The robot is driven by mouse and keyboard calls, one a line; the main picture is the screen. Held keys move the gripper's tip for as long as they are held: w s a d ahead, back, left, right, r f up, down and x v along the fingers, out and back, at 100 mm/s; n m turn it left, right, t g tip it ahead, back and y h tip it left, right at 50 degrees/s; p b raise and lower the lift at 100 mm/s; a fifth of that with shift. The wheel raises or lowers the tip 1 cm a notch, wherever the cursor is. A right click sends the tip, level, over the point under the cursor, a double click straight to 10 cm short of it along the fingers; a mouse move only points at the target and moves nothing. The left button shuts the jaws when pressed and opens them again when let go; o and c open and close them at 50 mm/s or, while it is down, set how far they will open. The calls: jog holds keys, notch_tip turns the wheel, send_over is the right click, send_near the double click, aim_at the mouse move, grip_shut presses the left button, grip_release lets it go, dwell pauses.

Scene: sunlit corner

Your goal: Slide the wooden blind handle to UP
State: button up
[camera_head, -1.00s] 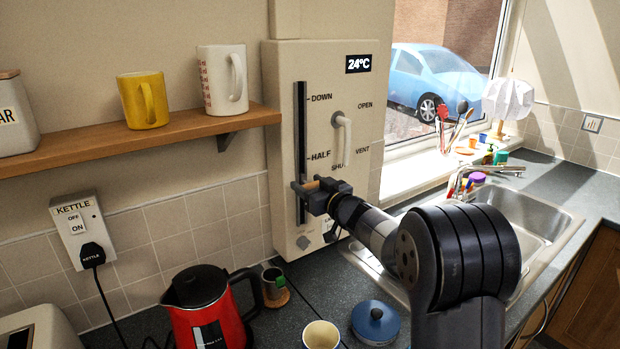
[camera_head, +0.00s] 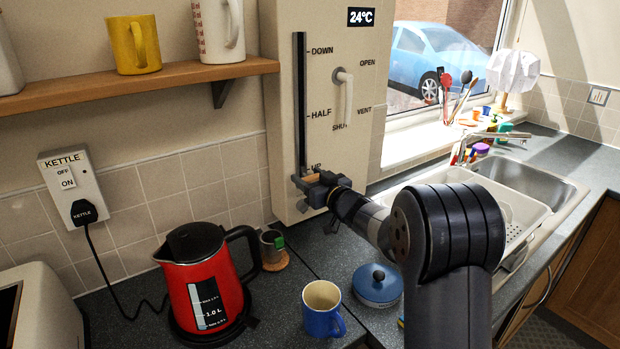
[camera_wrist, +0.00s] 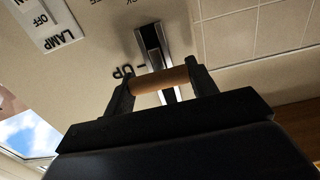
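The wooden blind handle (camera_wrist: 158,80) is a short light-brown cylinder. It sits across the dark vertical slot (camera_head: 301,105) in the cream panel (camera_head: 283,150), level with or just below the UP mark (camera_head: 316,167), near the slot's low end. In the wrist view the UP mark (camera_wrist: 123,72) is beside the handle. My gripper (camera_head: 309,181) is at the handle. In the wrist view its fingers (camera_wrist: 160,85) close on the handle's two ends. In the head view my gripper mostly hides the handle. The DOWN (camera_head: 322,51) and HALF (camera_head: 320,113) marks are higher up.
A white lever (camera_head: 347,98) is right of the slot. Below are a red kettle (camera_head: 205,280), a blue mug (camera_head: 322,310), a blue lidded pot (camera_head: 377,284) and a small cup (camera_head: 272,246). A mug shelf (camera_head: 150,88) is at left, a sink (camera_head: 520,185) at right.

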jog(key=o, duration=0.5)
jog(key=shift+f, duration=0.2)
jog(key=b+v, duration=0.2)
jog(key=v, duration=0.9)
jog(key=shift+w, duration=0.1)
jog(key=p+x, duration=0.2)
jog(key=x, duration=0.8)
jog(key=shift+w+a, duration=0.25)
jog(key=shift+a, duration=0.05)
jog(key=shift+w+r, duration=0.1)
jog(key=shift+r, duration=0.25)
jog(key=shift+r+p, duration=0.25)
jog(key=shift+p, duration=0.1)
